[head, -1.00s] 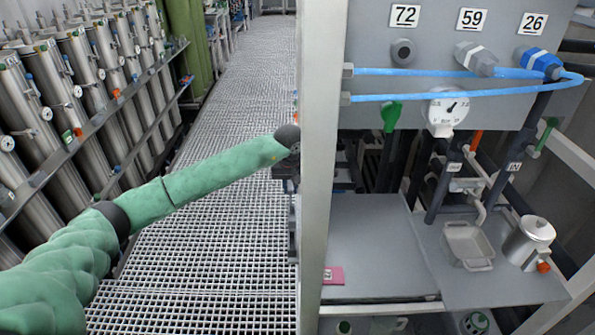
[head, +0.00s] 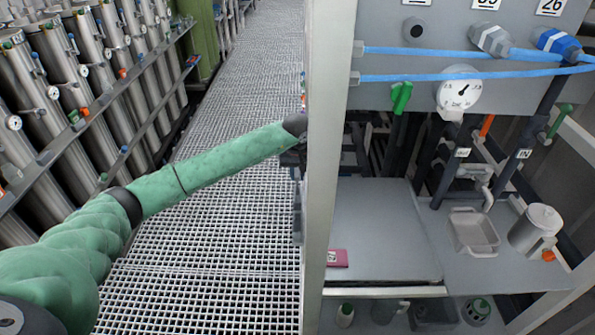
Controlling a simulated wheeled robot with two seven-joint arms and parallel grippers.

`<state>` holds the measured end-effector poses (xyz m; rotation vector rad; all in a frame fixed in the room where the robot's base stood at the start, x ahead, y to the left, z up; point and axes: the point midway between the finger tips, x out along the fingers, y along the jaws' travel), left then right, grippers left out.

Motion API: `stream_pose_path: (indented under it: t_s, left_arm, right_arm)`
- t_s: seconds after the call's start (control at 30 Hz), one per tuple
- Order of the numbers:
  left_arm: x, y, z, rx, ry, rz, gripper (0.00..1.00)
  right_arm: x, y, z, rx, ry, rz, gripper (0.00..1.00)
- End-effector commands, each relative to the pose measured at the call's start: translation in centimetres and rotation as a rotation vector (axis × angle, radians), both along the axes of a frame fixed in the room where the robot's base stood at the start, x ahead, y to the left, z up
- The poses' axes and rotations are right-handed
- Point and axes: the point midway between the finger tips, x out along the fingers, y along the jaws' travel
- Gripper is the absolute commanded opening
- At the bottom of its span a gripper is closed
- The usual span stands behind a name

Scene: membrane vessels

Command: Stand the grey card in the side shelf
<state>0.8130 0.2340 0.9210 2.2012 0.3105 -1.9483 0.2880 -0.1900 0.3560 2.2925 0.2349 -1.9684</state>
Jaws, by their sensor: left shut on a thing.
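My left gripper (head: 294,160) is at the end of the green arm, by the left edge of the pale upright post (head: 331,140). The post hides part of it. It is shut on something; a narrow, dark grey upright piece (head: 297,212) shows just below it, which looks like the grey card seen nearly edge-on. Most of that piece is hidden behind the post. I cannot make out the side shelf for certain. My right gripper is not in view.
Right of the post, a grey worktop (head: 385,235) bears a pink-red card (head: 337,258), a clear tray (head: 474,232) and a metal jug (head: 535,230). Bottles stand on a lower level. A grated walkway (head: 200,260) runs left of the post, beside steel cylinders (head: 70,80).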

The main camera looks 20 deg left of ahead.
Motion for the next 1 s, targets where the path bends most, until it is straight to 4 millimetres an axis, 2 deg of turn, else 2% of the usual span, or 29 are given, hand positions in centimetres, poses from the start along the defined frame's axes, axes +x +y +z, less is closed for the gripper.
stream_pose_path:
  t_s: [0.47,1.0]
  left_arm:
    - [0.0,-0.1,-2.4,-0.001,0.001,-0.001,0.00]
    - [0.0,0.0,-4.5,0.000,0.000,-0.001,0.00]
  right_arm:
    - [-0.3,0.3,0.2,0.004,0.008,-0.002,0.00]
    - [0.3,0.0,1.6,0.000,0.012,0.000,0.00]
